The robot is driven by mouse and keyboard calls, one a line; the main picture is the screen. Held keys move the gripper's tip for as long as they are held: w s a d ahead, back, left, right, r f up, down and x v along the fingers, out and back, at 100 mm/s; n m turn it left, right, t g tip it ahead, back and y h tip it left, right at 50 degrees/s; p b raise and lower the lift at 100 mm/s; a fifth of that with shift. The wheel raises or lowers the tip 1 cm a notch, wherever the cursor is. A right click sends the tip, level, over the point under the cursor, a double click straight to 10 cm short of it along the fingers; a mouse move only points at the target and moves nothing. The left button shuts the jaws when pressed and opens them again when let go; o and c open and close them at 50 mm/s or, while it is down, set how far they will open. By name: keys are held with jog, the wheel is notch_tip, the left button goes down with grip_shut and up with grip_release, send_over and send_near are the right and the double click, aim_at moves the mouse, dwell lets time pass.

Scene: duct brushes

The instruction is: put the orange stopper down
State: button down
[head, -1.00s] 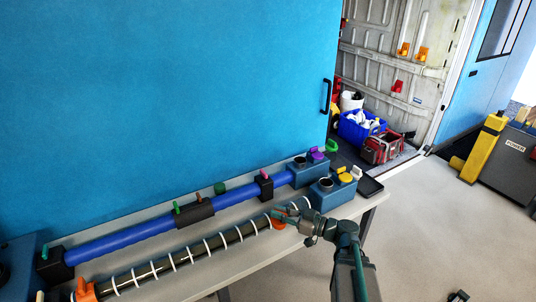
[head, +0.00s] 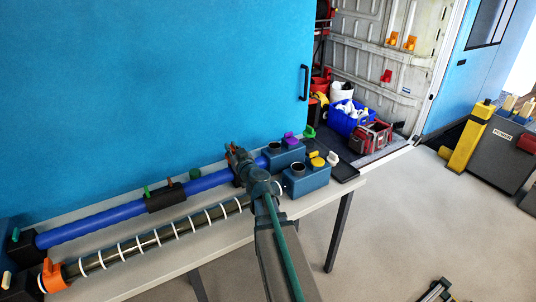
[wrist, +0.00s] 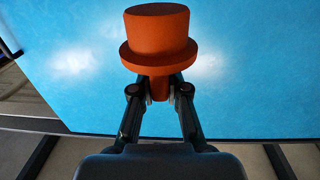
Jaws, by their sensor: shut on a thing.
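The orange stopper (wrist: 157,38) has a wide flange and a narrower stem. My gripper (wrist: 160,92) is shut on its stem, with the broad cap facing away from the jaws in the wrist view. In the head view my gripper (head: 234,155) is over the far side of the bench, near the blue tube. Only a small bit of the orange stopper (head: 233,147) shows there. My arm hides part of the blue tube and the right end of the ringed tube. I cannot tell the height above the bench.
The blue tube (head: 95,227) and the dark tube with white rings (head: 140,247) lie along the bench (head: 215,247). Two blue blocks (head: 307,183) with purple, green, yellow and white stoppers stand at the right. An orange fitting (head: 52,276) is at the ringed tube's left end.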

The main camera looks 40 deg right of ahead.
jog(key=s+d+r+m+g+h+b, duration=0.1)
jog(key=s+d+r+m+g+h, duration=0.2)
jog(key=d+h, duration=0.4)
jog(key=s+d+r+m+g+h+b, duration=0.2)
jog(key=d+r+m+g+h, duration=0.15)
jog(key=d+m, duration=0.4)
jog(key=shift+n+h, duration=0.35)
jog(key=shift+n, duration=0.5)
jog(key=shift+w+d+f+b, duration=0.5)
jog(key=shift+w+d+f, duration=1.3)
jog(key=shift+f, duration=0.5)
jog(key=shift+w+d+f+b, duration=0.45)
jog(key=shift+w+d+f, duration=1.25)
jog(key=shift+f, duration=0.6)
jog(key=shift+w+d+f+b, duration=0.5)
jog(key=shift+w+d+f, duration=1.05)
jog(key=shift+w+f, duration=0.6)
jog(key=shift+s+f, duration=0.15)
jog(key=shift+f, duration=0.25)
jog(key=c, duration=1.2)
grip_release()
